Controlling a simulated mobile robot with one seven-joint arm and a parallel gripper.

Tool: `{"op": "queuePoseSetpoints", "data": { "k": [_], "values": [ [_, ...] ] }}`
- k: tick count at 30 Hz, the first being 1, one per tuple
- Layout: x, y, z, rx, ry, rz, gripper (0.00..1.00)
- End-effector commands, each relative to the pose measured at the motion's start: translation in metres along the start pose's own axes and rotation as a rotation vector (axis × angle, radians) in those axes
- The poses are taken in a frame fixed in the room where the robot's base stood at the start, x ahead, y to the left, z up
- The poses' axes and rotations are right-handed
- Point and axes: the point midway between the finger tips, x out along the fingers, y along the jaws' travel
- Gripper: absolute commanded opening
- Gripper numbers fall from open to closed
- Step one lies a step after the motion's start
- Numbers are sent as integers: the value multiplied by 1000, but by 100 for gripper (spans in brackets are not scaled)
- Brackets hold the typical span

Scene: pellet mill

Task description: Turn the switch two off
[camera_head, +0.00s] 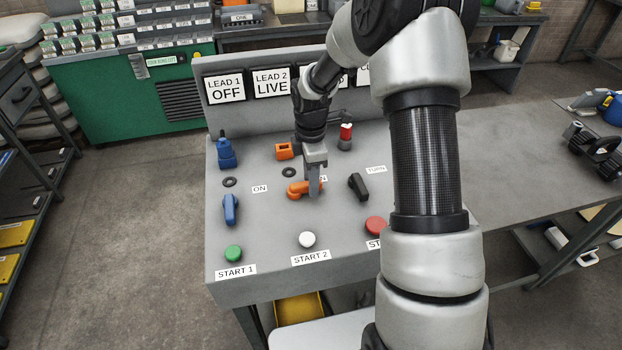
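The orange rotary switch (298,189) sits in the second column of the grey sloped control panel. Its handle lies roughly sideways, its end toward the left. A placard above reads LEAD 2 LIVE (271,82). My gripper (313,191) points down at the orange switch, with a grey finger in front of the handle's right part. The other finger is hidden, so I cannot tell whether the fingers hold the handle. A label behind the gripper is partly covered, with only its end showing.
A blue switch (231,209) stands left, a black switch (358,186) right. Green (233,253), white (307,240) and red (376,225) buttons line the front. A blue plug (226,153) and orange socket (284,151) sit behind. The LEAD 1 placard (225,88) reads OFF.

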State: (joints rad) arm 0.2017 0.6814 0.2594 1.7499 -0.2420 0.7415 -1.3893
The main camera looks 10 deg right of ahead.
Motion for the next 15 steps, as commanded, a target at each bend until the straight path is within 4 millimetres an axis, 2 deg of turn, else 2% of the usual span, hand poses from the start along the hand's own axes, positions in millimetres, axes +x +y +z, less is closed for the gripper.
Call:
{"op": "queuePoseSetpoints", "data": {
  "k": [6, 12, 13, 15],
  "values": [
    [0, 0, 0, 0, 0, 0, 38],
    [0, 0, 0, 0, 0, 0, 4],
    [0, 0, 0, 0, 0, 0, 0],
    [0, 0, 0, 0, 0, 0, 0]
  ]
}}
